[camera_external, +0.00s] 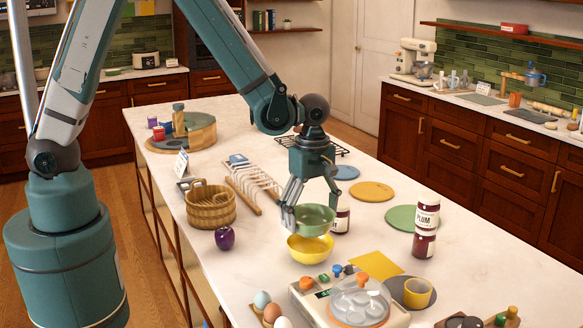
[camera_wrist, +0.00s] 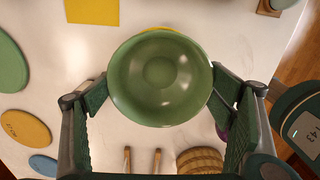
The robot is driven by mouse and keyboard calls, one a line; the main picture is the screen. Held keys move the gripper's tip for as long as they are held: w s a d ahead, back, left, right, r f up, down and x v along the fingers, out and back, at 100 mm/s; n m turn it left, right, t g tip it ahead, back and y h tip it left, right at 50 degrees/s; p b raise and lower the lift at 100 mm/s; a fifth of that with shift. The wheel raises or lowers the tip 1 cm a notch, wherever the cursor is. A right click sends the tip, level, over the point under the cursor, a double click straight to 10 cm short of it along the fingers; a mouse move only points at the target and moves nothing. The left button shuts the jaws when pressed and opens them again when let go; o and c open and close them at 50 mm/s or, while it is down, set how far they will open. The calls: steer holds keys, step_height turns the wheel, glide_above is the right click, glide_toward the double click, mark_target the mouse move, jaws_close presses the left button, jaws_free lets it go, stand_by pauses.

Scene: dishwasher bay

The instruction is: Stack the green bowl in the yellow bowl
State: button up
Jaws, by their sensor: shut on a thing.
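The green bowl (camera_external: 315,218) is upright in my gripper (camera_external: 307,208), whose fingers are shut on its rim. It hangs over the yellow bowl (camera_external: 310,248), which stands on the white counter. In the external view the green bowl is directly above and overlaps the yellow bowl's back rim; whether they touch is unclear. In the wrist view the green bowl (camera_wrist: 160,80) fills the space between the two fingers. It hides nearly all of the yellow bowl there, leaving only a thin yellow edge (camera_wrist: 160,29) at the top.
Jars (camera_external: 426,225) stand right of the bowls, one close behind them. A purple onion (camera_external: 224,238) and a wooden basket (camera_external: 209,206) are to the left. A yellow square (camera_external: 376,268) and an egg-cooker-like appliance (camera_external: 310,308) are in front. A green disc (camera_external: 400,217) lies flat behind.

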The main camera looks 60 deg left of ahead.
steer(key=shift+f, duration=0.45)
steer(key=shift+f+p, duration=0.35)
steer(key=shift+f, duration=1.7)
steer(key=shift+f+b, duration=0.45)
steer(key=shift+b, duration=0.1)
steer(key=o, duration=1.1)
steer(key=shift+c, duration=0.2)
steer(key=shift+r, duration=0.2)
